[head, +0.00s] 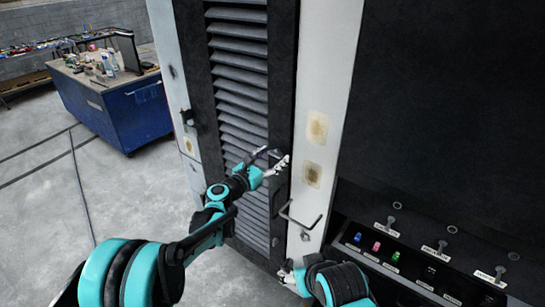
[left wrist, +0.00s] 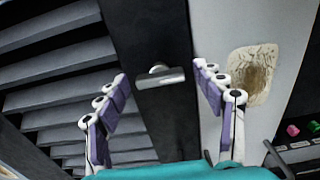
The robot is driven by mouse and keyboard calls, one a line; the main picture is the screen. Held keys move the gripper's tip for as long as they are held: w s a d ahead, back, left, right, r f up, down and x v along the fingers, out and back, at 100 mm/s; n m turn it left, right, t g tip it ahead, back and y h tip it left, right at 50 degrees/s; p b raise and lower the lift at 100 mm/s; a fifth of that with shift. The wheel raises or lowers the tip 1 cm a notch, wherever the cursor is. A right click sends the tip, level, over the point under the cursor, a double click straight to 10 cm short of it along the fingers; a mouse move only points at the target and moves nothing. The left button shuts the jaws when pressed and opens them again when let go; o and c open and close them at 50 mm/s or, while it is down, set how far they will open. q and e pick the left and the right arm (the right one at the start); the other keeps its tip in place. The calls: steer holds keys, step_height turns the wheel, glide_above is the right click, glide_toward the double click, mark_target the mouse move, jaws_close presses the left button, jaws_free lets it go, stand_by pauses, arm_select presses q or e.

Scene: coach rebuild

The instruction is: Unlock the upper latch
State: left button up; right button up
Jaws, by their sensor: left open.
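A small grey metal latch (left wrist: 160,78) sits on the dark frame strip of a louvered door, seen in the left wrist view. It lies between the two spread fingers of my left gripper (left wrist: 165,100), ahead of them and apart from both. In the head view my open left gripper (head: 272,163) is at the right edge of the louvered door (head: 238,75) and hides most of the latch. My right gripper (head: 288,273) is low at the bottom middle; only part of its fingers shows, so its opening is unclear.
A bent metal rod handle (head: 301,217) juts from the white post below my left gripper. A dark panel (head: 405,245) with labelled switches and colored plugs is at right. A blue workbench (head: 118,112) stands back left. The floor between is clear.

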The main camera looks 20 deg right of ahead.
arm_select(q)
steer(key=c, duration=1.2)
steer(key=shift+o, duration=0.2)
steer(key=shift+m, duration=0.4)
steer(key=shift+m+b, duration=2.85)
steer(key=shift+m, duration=5.75)
